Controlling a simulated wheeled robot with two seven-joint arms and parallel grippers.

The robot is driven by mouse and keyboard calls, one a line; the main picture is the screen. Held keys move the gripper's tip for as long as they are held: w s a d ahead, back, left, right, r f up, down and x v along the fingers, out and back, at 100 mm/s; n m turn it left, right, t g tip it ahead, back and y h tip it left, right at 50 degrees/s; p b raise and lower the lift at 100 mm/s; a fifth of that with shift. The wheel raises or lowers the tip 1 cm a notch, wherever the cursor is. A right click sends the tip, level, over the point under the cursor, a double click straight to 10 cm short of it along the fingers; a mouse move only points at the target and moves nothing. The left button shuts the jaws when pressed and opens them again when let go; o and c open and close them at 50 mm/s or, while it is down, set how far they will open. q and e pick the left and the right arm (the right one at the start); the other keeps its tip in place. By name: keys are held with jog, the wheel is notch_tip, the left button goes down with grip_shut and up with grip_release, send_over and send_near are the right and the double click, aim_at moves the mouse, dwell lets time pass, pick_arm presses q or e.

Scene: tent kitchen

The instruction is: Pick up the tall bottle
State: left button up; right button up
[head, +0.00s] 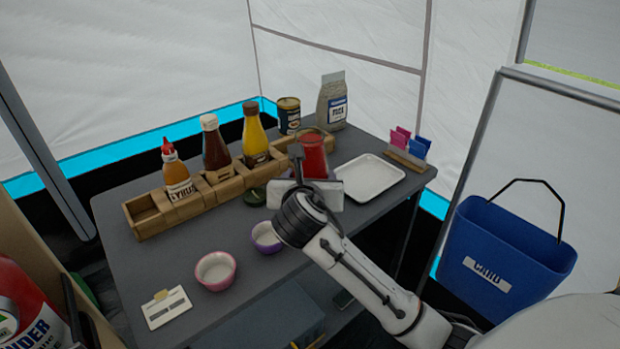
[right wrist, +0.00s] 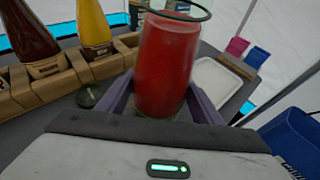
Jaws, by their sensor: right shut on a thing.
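A red-filled clear jar (head: 314,157) stands near the middle of the table's back half, in front of the wooden rack's right end. My right gripper (head: 316,188) is shut on it from the front. In the right wrist view the red jar (right wrist: 166,65) is upright between the two fingers, its rim near the top edge; I cannot tell if its base touches the table. Tall bottles stand in the rack: a brown one with a white cap (head: 215,145), a yellow one (head: 255,135) and a syrup bottle with a red cap (head: 176,172). My left gripper is not in view.
A white tray (head: 368,178) lies right of the jar, with a packet holder (head: 407,158) beyond. A tin (head: 289,115) and rice bag (head: 332,103) stand behind. A pink bowl (head: 215,271), purple bowl (head: 266,238) and dark lid (head: 251,196) are in front. A blue bin (head: 508,245) hangs right.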

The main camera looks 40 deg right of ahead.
aim_at(309, 135)
jog(key=c, duration=0.3)
jog(key=shift+r, duration=0.2)
grip_shut()
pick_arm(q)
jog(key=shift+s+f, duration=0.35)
pick_arm(e)
jog(key=shift+r, duration=0.15)
jog(key=shift+w+r+p, duration=0.1)
jog(key=shift+r+p, duration=0.45)
jog(key=shift+r, duration=1.1)
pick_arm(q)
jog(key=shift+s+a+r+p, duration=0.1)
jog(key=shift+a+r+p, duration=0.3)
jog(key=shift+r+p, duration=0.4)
pick_arm(e)
jog(key=shift+r, duration=3.15)
